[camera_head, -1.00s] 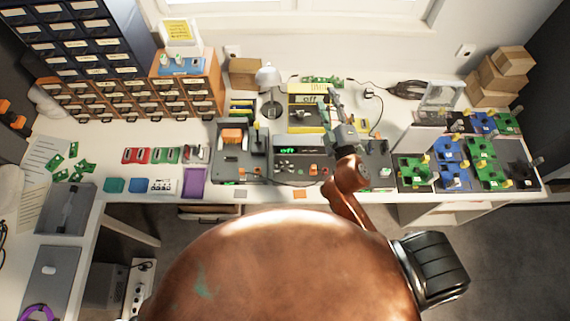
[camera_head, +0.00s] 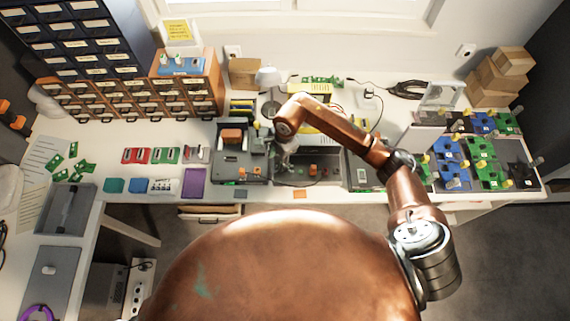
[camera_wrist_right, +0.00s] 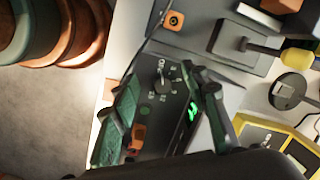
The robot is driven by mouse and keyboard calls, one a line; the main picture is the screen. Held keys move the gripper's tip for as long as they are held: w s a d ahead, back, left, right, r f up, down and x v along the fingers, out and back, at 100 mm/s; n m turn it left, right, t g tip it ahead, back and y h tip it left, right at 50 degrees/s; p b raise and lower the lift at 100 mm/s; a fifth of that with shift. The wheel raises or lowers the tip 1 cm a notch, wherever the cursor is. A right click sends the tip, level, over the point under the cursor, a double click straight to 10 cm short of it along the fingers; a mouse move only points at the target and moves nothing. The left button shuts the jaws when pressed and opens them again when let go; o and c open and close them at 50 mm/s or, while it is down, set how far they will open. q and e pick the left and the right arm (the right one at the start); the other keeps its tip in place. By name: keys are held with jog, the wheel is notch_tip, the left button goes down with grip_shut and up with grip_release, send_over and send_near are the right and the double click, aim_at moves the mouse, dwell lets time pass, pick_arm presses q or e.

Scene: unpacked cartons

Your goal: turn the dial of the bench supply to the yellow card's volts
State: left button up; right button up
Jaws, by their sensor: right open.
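The bench supply (camera_head: 330,172) is a dark box at the middle of the bench, partly covered by my right arm in the head view. In the right wrist view its panel shows a dark dial (camera_wrist_right: 161,84) with a pale pointer and printed marks around it, and a lit green display (camera_wrist_right: 191,112) whose figure I cannot read surely. My right gripper (camera_wrist_right: 160,78) is open, its fingers on either side of the dial; contact cannot be told. It also shows in the head view (camera_head: 287,153). The yellow card (camera_head: 179,30) stands at the back left; its writing is too small to read. My left gripper is out of view.
A dark unit with an orange block (camera_head: 231,135) stands left of the supply. Circuit boards (camera_head: 452,160) fill the right side. A purple tray (camera_head: 194,183) lies at the front left. An orange knob (camera_wrist_right: 173,19) and a cable are near the dial.

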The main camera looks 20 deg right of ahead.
jog(key=d, duration=0.1)
jog(key=d+h, duration=0.1)
jog(key=d, duration=0.1)
jog(key=shift+w+d+f, duration=0.2)
jog(key=shift+w+f, duration=0.05)
jog(key=shift+w, duration=0.1)
notch_tip(320, 180, down, 6)
jog(key=shift+w+r, duration=0.1)
jog(key=shift+f, duration=0.8)
jog(key=shift+c, duration=0.3)
grip_shut()
